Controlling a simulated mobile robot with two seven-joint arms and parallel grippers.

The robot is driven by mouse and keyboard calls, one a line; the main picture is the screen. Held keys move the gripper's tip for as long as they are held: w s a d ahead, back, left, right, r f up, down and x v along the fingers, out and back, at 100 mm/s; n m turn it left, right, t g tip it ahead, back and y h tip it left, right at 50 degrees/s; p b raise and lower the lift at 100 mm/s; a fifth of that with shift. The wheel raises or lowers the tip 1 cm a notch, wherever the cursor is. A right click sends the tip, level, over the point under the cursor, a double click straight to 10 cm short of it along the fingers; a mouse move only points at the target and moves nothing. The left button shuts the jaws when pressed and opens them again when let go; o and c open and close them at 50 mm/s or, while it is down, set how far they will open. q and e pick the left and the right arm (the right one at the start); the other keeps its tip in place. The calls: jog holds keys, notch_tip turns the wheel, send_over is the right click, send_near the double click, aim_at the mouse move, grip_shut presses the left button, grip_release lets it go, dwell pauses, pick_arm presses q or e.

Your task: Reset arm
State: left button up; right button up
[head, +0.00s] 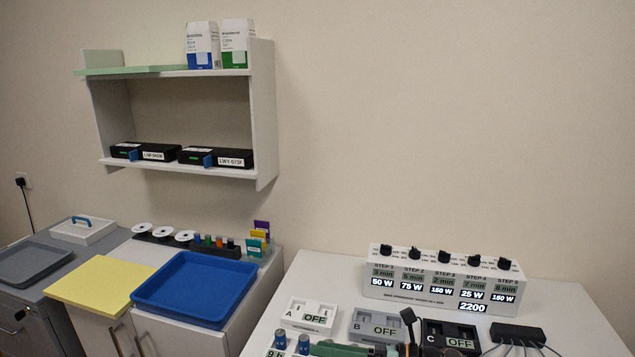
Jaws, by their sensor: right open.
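A dark, slim upright part (409,320) at the bottom edge, between the grey unit and the black unit, seems to be my right gripper. Only a small piece of it shows, and I see nothing held in it. The rest of it and its arm are below the frame. My left gripper is not in view.
A blue tray (193,290) and yellow pad (100,281) lie left. A wall shelf (262,110) hangs above.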

jog(key=s+d+f+n+t+h+p, duration=0.1)
jog(key=s+d+f+n+t+h, duration=0.1)
jog(key=s+d+f+n+h, duration=0.5)
jog(key=s+d+f+n+t+h+p, duration=0.1)
jog(key=s+d+f+n+t+h, duration=0.2)
jog(key=s+d+f+n+h, duration=0.4)
jog(key=s+f+n+h, duration=0.1)
jog(key=s+f+n, duration=0.6)
jog(key=s+n, duration=0.4)
jog(key=shift+d+f+n+p, duration=0.3)
jog(key=shift+f+n, duration=0.1)
jog(key=shift+n, duration=2.7)
